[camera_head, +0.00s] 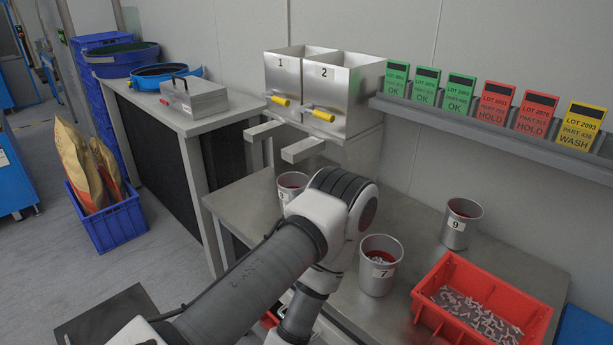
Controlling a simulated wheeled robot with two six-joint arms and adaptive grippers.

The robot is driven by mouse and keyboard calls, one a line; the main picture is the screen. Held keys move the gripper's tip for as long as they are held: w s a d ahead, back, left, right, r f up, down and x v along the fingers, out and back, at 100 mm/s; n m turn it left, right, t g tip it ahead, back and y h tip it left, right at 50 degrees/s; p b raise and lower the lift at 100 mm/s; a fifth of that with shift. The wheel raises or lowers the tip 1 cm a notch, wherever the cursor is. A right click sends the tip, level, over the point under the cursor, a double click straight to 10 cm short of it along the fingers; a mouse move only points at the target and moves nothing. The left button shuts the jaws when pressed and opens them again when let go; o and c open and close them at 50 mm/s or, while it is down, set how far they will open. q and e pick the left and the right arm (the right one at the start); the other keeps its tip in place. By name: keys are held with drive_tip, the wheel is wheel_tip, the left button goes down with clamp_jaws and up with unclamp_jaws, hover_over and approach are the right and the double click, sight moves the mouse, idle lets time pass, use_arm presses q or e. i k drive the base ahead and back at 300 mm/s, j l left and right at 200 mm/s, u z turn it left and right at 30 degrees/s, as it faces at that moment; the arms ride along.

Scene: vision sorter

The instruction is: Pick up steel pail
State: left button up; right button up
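Three steel pails with red insides stand upright on the steel table (410,225). The pail labelled 7 (377,281) is near the middle, just right of my arm, and has small pale pieces inside. The pail labelled 9 (460,231) stands further back on the right. A third pail (291,182) stands at the back left; its label is partly hidden by my arm. One arm of mine reaches in from the lower left, and its wrist bends down left of pail 7. Neither gripper shows.
A red bin (453,263) with small metal parts sits front right. Steel hoppers 1 (284,75) and 2 (338,95) stand behind the table. A shelf (475,124) holds coloured lot cards. A toolbox (194,96) rests on the left bench. Table space between pails 7 and 9 is clear.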

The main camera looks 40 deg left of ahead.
sight(290, 185)
drive_tip(key=u, duration=1.35)
